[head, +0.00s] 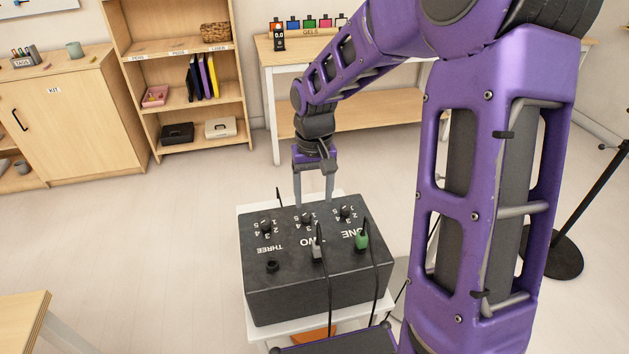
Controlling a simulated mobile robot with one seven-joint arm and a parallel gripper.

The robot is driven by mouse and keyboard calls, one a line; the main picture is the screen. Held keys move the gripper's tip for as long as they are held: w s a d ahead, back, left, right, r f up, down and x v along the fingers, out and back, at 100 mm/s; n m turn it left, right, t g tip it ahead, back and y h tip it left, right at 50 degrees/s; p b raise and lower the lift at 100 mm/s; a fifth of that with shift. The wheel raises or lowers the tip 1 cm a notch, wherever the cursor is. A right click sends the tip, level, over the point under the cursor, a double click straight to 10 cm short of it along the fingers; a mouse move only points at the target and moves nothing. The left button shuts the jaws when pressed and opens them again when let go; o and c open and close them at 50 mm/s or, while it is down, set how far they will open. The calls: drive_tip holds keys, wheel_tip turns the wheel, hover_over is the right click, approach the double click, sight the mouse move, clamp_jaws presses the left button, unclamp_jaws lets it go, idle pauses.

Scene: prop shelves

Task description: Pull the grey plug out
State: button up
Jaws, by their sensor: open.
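The grey plug (317,248) sits upright in the top of a dark box (305,290), by the lettering for TWO. A black cable runs from it down the near side. My gripper (314,202) points down with its fingers apart and nothing between them. It is at the far side of the box top, behind the middle knob and farther back than the grey plug. Whether the fingertips touch the box cannot be told.
A green plug (362,240) with its own cable stands right of the grey one, by ONE. A black socket (271,266) by THREE has no plug. Knobs (306,220) line the back of the box, which stands on a white stand (262,334). Open floor lies left.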

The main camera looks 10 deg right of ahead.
sight(318, 240)
drive_tip(key=f, duration=0.6)
drive_tip(key=f+b, duration=0.1)
drive_tip(key=f, duration=0.5)
drive_tip(key=d+f+b, duration=0.1)
drive_tip(key=f, duration=0.5)
drive_tip(key=shift+w, duration=0.1)
clamp_jaws()
